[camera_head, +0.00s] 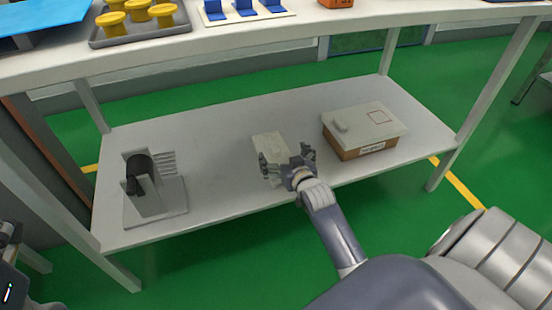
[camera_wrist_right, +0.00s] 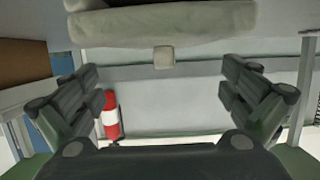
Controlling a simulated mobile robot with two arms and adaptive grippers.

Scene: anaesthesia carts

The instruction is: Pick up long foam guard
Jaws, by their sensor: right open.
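A pale beige block (camera_head: 270,147), which looks like the long foam guard, lies on the lower shelf, left of a lidded box. In the right wrist view a pale, long, round-edged piece (camera_wrist_right: 160,25) crosses the top, with a small square knob below it; it seems to be the same block. My right gripper (camera_head: 284,158) is at the near side of the block, its fingers spread and partly covering its front. The fingers also stand wide apart in the right wrist view (camera_wrist_right: 162,88), with nothing between the tips. My left gripper does not show clearly.
A brown box with a pale lid (camera_head: 362,122) stands right of my gripper. A grey metal stand with a black cylinder (camera_head: 160,205) is at the shelf's left. The table top (camera_head: 290,32) overhangs the shelf (camera_head: 225,190). A red-and-white cylinder (camera_wrist_right: 111,115) shows beyond my fingers.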

